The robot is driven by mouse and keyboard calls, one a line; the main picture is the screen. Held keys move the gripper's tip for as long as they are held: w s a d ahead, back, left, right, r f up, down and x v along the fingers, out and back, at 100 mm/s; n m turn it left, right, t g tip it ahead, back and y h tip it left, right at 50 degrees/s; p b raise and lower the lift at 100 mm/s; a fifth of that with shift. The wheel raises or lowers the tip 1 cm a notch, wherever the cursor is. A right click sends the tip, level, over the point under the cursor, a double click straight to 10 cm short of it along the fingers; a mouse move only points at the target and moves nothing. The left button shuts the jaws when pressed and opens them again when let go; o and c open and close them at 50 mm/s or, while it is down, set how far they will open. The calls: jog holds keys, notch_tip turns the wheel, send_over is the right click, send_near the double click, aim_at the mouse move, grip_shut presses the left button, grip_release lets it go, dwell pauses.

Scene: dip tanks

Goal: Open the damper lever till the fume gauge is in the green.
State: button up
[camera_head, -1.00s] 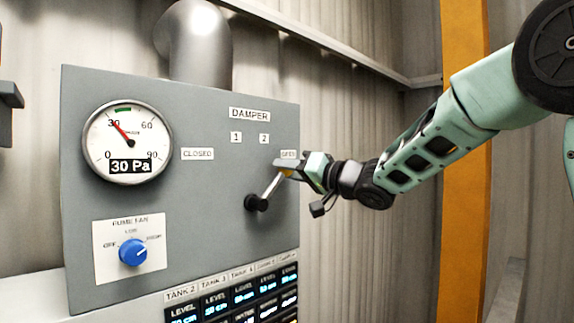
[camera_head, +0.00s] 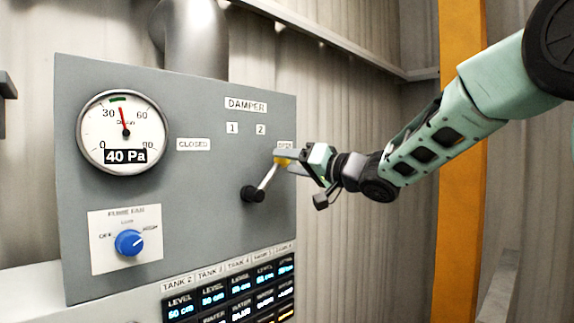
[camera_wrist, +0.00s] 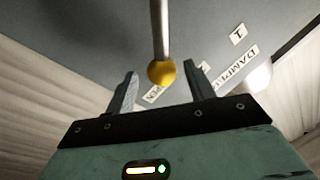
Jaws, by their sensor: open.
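The damper lever (camera_head: 266,177) is a metal rod on a black hub, tilted up and right toward the OPEN label, with a yellow knob (camera_head: 283,161) at its tip. In the wrist view the yellow knob (camera_wrist: 162,73) lies between the two spread fingers, with space on both sides. My gripper (camera_head: 287,158) is open around the knob; it also shows in the wrist view (camera_wrist: 160,85). The fume gauge (camera_head: 123,132) reads 40 Pa, its red needle pointing nearly straight up, at the green band at the top of the dial. My gripper partly covers the OPEN label.
A blue fume fan knob (camera_head: 129,242) sits on a white plate at the lower left, pointing toward HIGH. A tank level display (camera_head: 230,297) is below the lever. A duct pipe (camera_head: 195,40) rises behind the grey panel (camera_head: 190,200). A yellow post (camera_head: 460,200) stands behind my arm.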

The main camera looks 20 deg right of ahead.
jog(key=b+v, duration=0.3)
jog(key=v, duration=1.3)
jog(key=shift+b, duration=0.4)
jog(key=w+a+f+g+h, duration=0.1)
jog(key=w+a+f+h, duration=0.35)
jog(key=a+f, duration=0.5)
jog(key=s+a+f+g+h, duration=0.1)
jog(key=s+a+f+g, duration=0.1)
jog(key=f, duration=0.3)
jog(key=s+a+f+g+h, duration=0.1)
jog(key=s+a+f+g, duration=0.1)
jog(key=f, duration=0.4)
jog(key=s+a+f+n+g+h, duration=0.1)
jog(key=s+a+f+n+g, duration=0.1)
jog(key=s+f, duration=0.3)
jog(key=s+a+f+n+g+h, duration=0.1)
jog(key=s+a+f+n+g, duration=0.1)
jog(key=s, duration=1)
jog(key=s+a+f+n+g+h, duration=0.1)
jog(key=s+a+f+n+g, duration=0.2)
jog(key=s+f+g, duration=0.4)
jog(key=shift+s+f+n, duration=0.35)
jog(key=shift+s+n, duration=0.25)
jog(key=shift+s, duration=0.2)
dwell(0.7)
